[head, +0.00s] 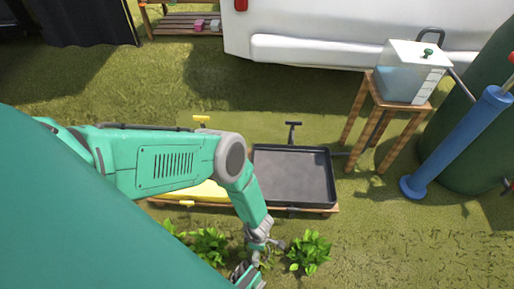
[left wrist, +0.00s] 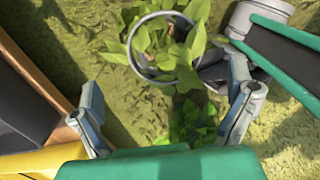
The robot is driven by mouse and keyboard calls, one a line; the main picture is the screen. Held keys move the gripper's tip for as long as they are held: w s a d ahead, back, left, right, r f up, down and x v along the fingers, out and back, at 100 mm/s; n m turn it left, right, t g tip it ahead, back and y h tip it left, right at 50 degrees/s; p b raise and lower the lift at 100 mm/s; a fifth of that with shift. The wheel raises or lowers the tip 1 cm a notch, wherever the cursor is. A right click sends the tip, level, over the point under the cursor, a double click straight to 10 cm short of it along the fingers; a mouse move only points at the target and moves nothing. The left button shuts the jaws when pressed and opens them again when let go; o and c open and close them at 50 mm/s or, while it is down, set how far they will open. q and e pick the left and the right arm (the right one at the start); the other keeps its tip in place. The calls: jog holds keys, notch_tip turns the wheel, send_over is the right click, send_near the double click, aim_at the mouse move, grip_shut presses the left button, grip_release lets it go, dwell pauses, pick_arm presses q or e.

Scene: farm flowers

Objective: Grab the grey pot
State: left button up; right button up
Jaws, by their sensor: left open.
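The grey pot (left wrist: 139,66) shows in the left wrist view as a round rim with a leafy green plant inside. My left gripper (left wrist: 165,78) is open, with its two fingers spread on either side below the pot and nothing held between them. In the head view, my left gripper (head: 262,243) is low over the grass among the plants, and the pot is mostly hidden there. A grey and green arm part, apparently my right gripper (left wrist: 215,68), is close beside the pot's right side. I cannot tell whether it grips the rim.
Leafy plants (head: 310,252) grow on both sides of the left gripper. A black tray (head: 292,176) and a yellow tray (head: 208,190) sit behind it. A wooden stool (head: 378,115) with a water container (head: 405,75) and a blue cylinder (head: 455,145) stand at the right.

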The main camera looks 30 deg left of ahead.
pick_arm(q)
jog(key=shift+d+f, duration=0.3)
jog(key=shift+f, duration=0.3)
jog(key=shift+d+f+b, duration=0.45)
jog(key=shift+f+b, duration=0.05)
jog(key=shift+b, duration=0.3)
jog(key=f+b, duration=0.1)
jog(key=f, duration=0.1)
jog(key=a+f+b, duration=0.1)
jog(key=f, duration=0.1)
jog(key=shift+s+b, duration=0.3)
jog(key=shift+b, duration=0.05)
jog(key=shift+s+a+f, duration=0.15)
jog(key=shift+f, duration=0.15)
jog(key=shift+r, duration=0.15)
jog(key=shift+d, duration=0.2)
jog(key=c, duration=1.3)
jog(key=shift+c, duration=0.6)
pick_arm(e)
jog(key=shift+s+d+f, duration=0.1)
jog(key=shift+d+f, duration=0.1)
jog(key=shift+f, duration=0.7)
jog(key=shift+w+d+f, duration=0.1)
jog(key=shift+d+f, duration=0.15)
jog(key=shift+f, duration=0.7)
jog(key=shift+s+d+f, duration=0.1)
jog(key=shift+d+f, duration=0.1)
jog(key=shift+f, duration=0.7)
